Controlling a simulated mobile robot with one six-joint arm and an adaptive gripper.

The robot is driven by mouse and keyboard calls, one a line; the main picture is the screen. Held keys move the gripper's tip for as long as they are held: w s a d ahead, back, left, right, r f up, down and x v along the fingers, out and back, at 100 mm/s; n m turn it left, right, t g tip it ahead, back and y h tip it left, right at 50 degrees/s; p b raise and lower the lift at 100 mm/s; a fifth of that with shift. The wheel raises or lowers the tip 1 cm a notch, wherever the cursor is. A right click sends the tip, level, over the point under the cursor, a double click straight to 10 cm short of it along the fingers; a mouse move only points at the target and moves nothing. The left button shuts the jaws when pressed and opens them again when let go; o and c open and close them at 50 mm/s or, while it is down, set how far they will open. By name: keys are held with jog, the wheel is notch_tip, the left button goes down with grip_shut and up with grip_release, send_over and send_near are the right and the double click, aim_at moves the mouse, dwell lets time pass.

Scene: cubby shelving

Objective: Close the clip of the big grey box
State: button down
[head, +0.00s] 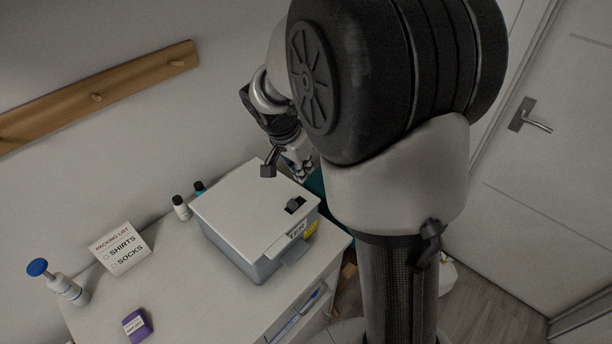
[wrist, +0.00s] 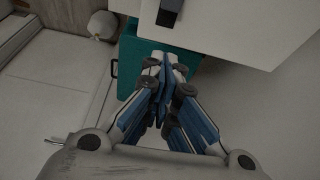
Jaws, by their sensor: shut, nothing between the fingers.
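The big grey box (head: 235,252) stands on a white table, with its pale lid (head: 250,205) lying on top, apparently down. A pale flap, seemingly the clip (head: 292,250), juts out from the box's front right side. A small black part (head: 295,205) sits near the lid's right edge. My gripper (head: 302,175) is beyond the lid's far right edge, partly hidden by my arm. In the wrist view my gripper (wrist: 164,62) is shut and empty, above a teal case. The pale lid edge (wrist: 230,35) and a black part (wrist: 170,12) show there too.
A packing-list card (head: 122,247), a pump bottle (head: 58,283), a purple box (head: 137,325) and a small white bottle (head: 181,207) stand on the table (head: 185,285). The teal case (wrist: 135,65) is beside the table. A door (head: 560,150) is at right.

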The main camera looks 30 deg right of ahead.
jog(key=v, duration=0.3)
jog(key=shift+w+d, duration=0.1)
jog(key=shift+d, duration=0.05)
dwell(0.4)
